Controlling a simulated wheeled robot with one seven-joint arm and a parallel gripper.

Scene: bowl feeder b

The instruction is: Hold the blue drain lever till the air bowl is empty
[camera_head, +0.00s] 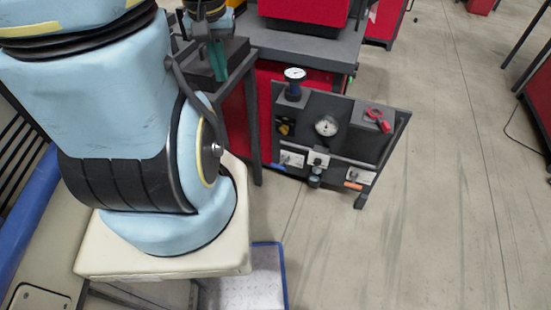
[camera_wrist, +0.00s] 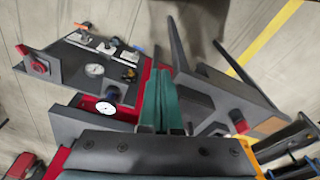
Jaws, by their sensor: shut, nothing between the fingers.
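The small blue lever (camera_head: 278,167) sits at the lower left of the grey air panel (camera_head: 350,112), beside a white valve block. It shows as a small blue spot in the wrist view (camera_wrist: 138,48). A small dark teal bowl (camera_head: 314,181) hangs under the white middle block; its contents are too small to tell. My gripper (camera_head: 218,68) is up and left of the panel, by the grey bench, well apart from the lever. Its green fingers (camera_wrist: 162,108) are together and empty in the wrist view.
The panel also bears a round gauge (camera_head: 326,125), a red handle (camera_head: 380,120), an orange lever (camera_head: 353,186) and a dark blue post with a white dial (camera_head: 294,76). A red and grey bench (camera_head: 300,45) stands behind. The floor (camera_head: 440,200) at right is clear.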

